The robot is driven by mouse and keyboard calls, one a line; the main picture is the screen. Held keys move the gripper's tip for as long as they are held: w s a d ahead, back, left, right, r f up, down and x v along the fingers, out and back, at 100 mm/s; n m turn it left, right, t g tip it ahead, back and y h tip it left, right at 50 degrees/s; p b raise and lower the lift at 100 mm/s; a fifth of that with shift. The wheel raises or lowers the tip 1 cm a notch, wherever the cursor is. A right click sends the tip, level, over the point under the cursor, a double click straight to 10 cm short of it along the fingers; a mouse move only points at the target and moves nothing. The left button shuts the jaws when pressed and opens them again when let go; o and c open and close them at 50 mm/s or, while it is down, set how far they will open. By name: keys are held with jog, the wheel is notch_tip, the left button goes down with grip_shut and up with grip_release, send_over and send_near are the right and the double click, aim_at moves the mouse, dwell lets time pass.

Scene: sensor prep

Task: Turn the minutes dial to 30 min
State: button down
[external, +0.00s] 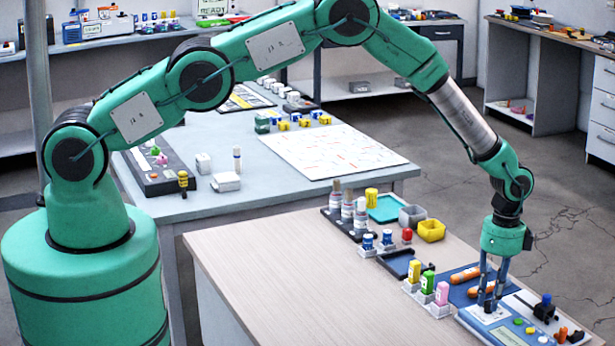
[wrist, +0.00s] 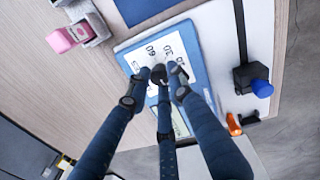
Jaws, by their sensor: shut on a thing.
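A blue-edged device (wrist: 187,31) with a white face lies on the wooden table, and it also shows at the front right in the external view (external: 478,324). Its face carries printed numbers; 60 and 30 can be read beside the dial. The dark minutes dial (wrist: 158,72) is a small knob on this face. My gripper (wrist: 161,77) points down over the device with its dark blue fingers closed around the dial. It also shows in the external view (external: 491,303). The fingertips hide much of the dial, and I cannot tell where its pointer stands.
A pink block (wrist: 69,36) in a grey holder stands left of the device. A dark stand with a blue knob (wrist: 262,89) and orange pieces (wrist: 233,124) are on the right. The table's left front is clear.

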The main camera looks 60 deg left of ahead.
aim_at(486, 302)
jog(key=n+b, duration=0.1)
jog(key=n, duration=0.5)
jog(key=shift+b, duration=0.3)
jog(key=n, duration=0.6)
jog(key=shift+a+t+h+b, duration=0.1)
jog(key=shift+t+h+b, duration=0.2)
jog(key=shift+b, duration=0.1)
jog(key=n, duration=0.6)
jog(key=shift+s+n+t, duration=0.1)
jog(key=shift+n+t, duration=0.2)
jog(key=shift+n, duration=0.1)
jog(key=n, duration=0.6)
jog(key=c, duration=1.5)
grip_release()
jog(key=shift+c, duration=0.2)
jog(key=shift+r, duration=0.1)
notch_tip(486, 302, up, 12)
jog(key=shift+s+a, duration=0.2)
jog(key=shift+s, duration=0.15)
